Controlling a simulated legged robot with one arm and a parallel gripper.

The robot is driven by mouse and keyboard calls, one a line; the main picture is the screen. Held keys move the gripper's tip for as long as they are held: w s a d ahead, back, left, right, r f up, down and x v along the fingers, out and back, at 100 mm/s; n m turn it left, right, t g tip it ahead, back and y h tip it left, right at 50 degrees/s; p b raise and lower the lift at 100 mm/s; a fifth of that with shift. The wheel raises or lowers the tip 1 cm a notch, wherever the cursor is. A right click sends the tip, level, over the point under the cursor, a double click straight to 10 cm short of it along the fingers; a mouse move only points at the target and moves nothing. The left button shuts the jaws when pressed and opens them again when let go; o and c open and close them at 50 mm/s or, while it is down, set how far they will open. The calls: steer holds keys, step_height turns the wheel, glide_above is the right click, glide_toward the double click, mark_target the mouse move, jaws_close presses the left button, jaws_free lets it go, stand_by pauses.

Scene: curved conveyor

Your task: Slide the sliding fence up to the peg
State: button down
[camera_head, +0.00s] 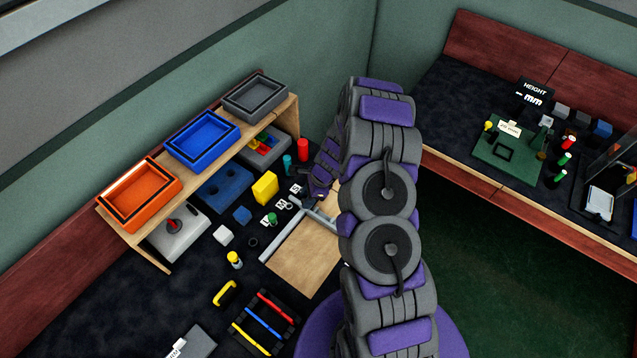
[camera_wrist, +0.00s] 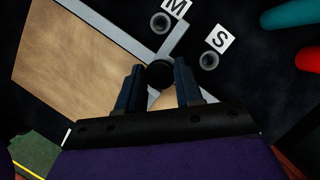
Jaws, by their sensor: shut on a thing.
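A wooden board (camera_head: 303,256) lies on the dark bench, with grey strips along its edges. The strips also show in the wrist view (camera_wrist: 103,27), where one crosses another near my gripper. I cannot tell for sure which strip is the sliding fence. My gripper (camera_wrist: 160,85) is shut on a round black knob (camera_wrist: 160,73) at the strips' junction. A green peg (camera_head: 272,218) stands near the white labels, beyond the board's far-left edge, apart from my gripper.
Rimmed round holes sit beside the M label (camera_wrist: 176,6) and S label (camera_wrist: 221,38). A wooden shelf (camera_head: 282,122) with trays is behind.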

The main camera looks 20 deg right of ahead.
steer(key=s+a, duration=0.1)
steer(key=a, duration=0.1)
steer(key=s+a, duration=0.2)
steer(key=a, duration=0.1)
steer(key=s+a, duration=0.2)
steer(key=a, duration=0.1)
steer(key=shift+b, duration=0.3)
steer(key=shift+d, duration=0.35)
steer(key=c, duration=0.8)
jaws_free()
steer(key=shift+a, duration=0.1)
steer(key=shift+o, duration=0.2)
steer(key=p+v, duration=0.3)
steer(key=v, duration=1.4)
steer(key=shift+r, duration=0.15)
